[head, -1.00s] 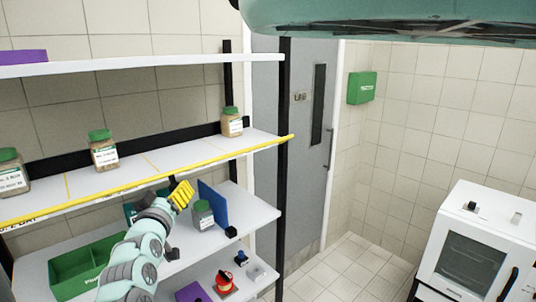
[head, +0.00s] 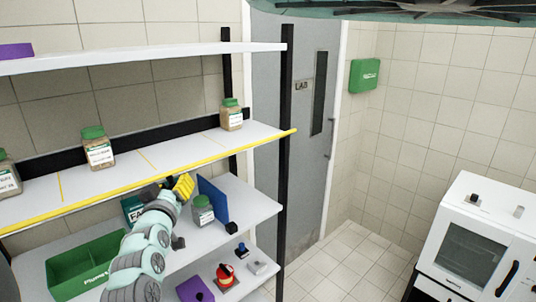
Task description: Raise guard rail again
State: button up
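The yellow guard rail (head: 238,154) runs along the front edge of the middle shelf (head: 190,141). It lies low, at about the level of the shelf board, and its right end meets the black post. My gripper (head: 181,187) is just below and in front of the rail, above the lower shelf. A yellow part and dark parts show at its end. The fingers are small and partly hidden by my arm, so I cannot tell whether they are open or touch the rail.
Jars with green lids stand on the middle shelf, one at centre (head: 97,148) and one at right (head: 231,114). Below are a green bin (head: 88,262), another jar (head: 203,210) and a blue panel (head: 214,203) close to my gripper. A white oven (head: 482,240) stands right.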

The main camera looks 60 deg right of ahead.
grip_shut()
